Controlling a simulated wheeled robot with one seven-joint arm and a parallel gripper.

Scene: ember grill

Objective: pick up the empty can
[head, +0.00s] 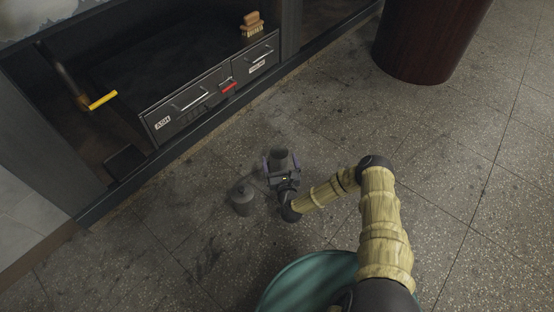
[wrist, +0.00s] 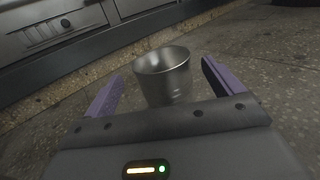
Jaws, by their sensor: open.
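The empty can (wrist: 164,78) is a plain grey metal cylinder with an open top, upright on the floor. In the wrist view it stands between my gripper's two purple fingers (wrist: 160,84), with a gap showing on each side. In the head view the can (head: 281,156) is at the middle of the floor, just beyond my gripper (head: 282,165). My gripper is open and low, close around the can. The can's lower part is hidden by the gripper body in the wrist view.
The grill cabinet with drawers (head: 190,100) is behind, with a brush (head: 253,24) on top. A dark red bin (head: 425,40) stands at the back right. Floor to the right is clear.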

